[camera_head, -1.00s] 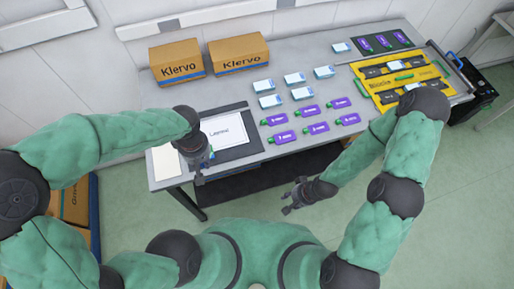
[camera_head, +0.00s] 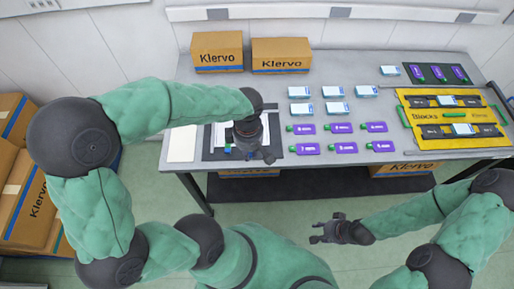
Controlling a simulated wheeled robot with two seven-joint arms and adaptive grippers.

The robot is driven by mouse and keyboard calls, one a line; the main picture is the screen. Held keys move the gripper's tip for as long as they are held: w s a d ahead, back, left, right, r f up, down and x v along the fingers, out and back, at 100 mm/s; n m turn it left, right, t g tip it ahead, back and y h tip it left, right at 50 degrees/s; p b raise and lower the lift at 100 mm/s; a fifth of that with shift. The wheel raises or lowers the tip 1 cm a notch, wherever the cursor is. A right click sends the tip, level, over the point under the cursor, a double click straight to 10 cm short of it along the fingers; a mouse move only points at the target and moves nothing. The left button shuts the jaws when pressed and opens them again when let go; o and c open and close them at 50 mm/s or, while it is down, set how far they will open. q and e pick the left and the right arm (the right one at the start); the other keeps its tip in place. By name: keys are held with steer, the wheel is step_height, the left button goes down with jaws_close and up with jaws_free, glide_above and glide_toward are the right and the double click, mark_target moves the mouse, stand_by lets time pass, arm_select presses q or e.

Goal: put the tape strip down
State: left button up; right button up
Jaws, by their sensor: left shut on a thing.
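My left gripper (camera_head: 262,155) points down over the front part of the dark mat (camera_head: 215,153). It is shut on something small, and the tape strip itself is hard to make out. A tiny blue and green patch shows just left of the gripper. A white printed sheet (camera_head: 222,136) lies on the mat, largely hidden by my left arm. My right gripper (camera_head: 314,232) is in front of the table, beyond its front edge and low. Its fingers look apart and empty.
Purple bottles (camera_head: 343,148) lie in two rows right of the mat, with white-blue boxes (camera_head: 337,107) behind them. A yellow tray (camera_head: 410,111) and a black tray (camera_head: 415,78) are at right. Klervo cartons (camera_head: 217,52) stand at the back. A pale sheet (camera_head: 182,143) lies left.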

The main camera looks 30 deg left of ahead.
arm_select(q)
steer(key=w+f, duration=0.2)
steer(key=w+a+f+b, duration=0.1)
steer(key=w+f, duration=0.1)
steer(key=w+f+b, duration=0.1)
steer(key=w+f, duration=0.1)
steer(key=shift+w+a+f, duration=0.3)
steer(key=shift+w+a, duration=0.1)
steer(key=shift+w+f+b, duration=0.15)
steer(key=shift+f+b, duration=0.05)
steer(key=shift+f, duration=0.7)
steer(key=shift+w+f+b, duration=0.1)
steer(key=shift+f+b, duration=0.1)
steer(key=shift+f, duration=0.65)
steer(key=shift+f, duration=0.2)
steer(key=o, duration=0.7)
steer(key=shift+r, duration=0.15)
steer(key=shift+r, duration=0.25)
step_height(320, 180, up, 12)
steer(key=p, duration=0.3)
steer(key=shift+f, duration=0.15)
